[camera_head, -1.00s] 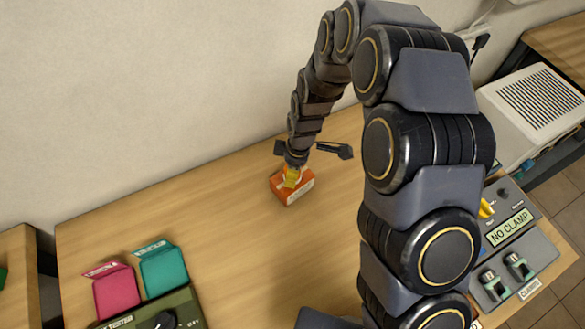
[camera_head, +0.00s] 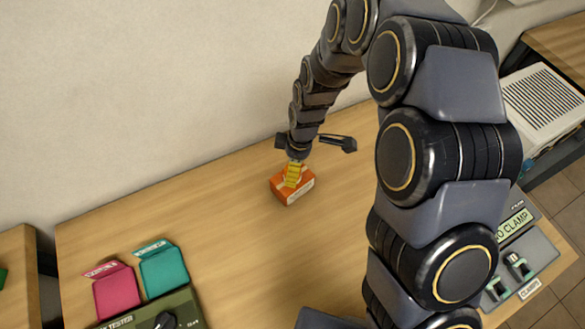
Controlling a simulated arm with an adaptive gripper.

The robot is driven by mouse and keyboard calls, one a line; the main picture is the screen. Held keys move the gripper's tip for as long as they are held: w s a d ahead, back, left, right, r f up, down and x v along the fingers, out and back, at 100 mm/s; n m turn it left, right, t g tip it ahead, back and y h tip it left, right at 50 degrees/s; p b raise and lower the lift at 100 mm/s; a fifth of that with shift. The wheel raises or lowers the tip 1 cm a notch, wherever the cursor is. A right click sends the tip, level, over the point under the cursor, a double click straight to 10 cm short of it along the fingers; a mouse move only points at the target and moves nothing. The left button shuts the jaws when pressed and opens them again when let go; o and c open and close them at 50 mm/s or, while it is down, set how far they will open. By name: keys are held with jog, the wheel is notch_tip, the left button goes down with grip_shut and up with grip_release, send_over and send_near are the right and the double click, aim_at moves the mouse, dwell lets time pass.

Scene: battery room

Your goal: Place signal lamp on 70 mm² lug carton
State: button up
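The orange carton (camera_head: 283,193) stands on the wooden bench in the middle of the camera_head view, with a pale label on its right-hand face. A yellow piece (camera_head: 293,175), which looks like the signal lamp, is on top of the carton; its upper end is close under my gripper. My gripper (camera_head: 298,155) is above the lamp, with its dark fingers spread wide to left and right. I see no finger closed on the lamp. The lamp's top and any small gap to the gripper's palm are hard to make out.
A grey clamp panel (camera_head: 530,252) is at the right, partly behind my arm. The bench around the orange carton is clear.

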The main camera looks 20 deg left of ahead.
notch_tip(320, 180, up, 10)
jog(key=d, duration=0.1)
jog(key=shift+w+f, duration=0.15)
jog(key=shift+f, duration=0.1)
jog(key=s+d+r+m, duration=0.4)
jog(key=s+d+m, duration=0.2)
jog(key=s+d, duration=0.1)
jog(key=s+d+r+m+g+h, duration=0.1)
jog(key=s+d+r+m, duration=0.3)
jog(key=s+d+m, duration=0.3)
jog(key=s+d+r+m, duration=0.4)
jog(key=s+d+m, duration=0.2)
jog(key=shift+s+d+m+g, duration=0.3)
jog(key=shift+s+d+m, duration=0.1)
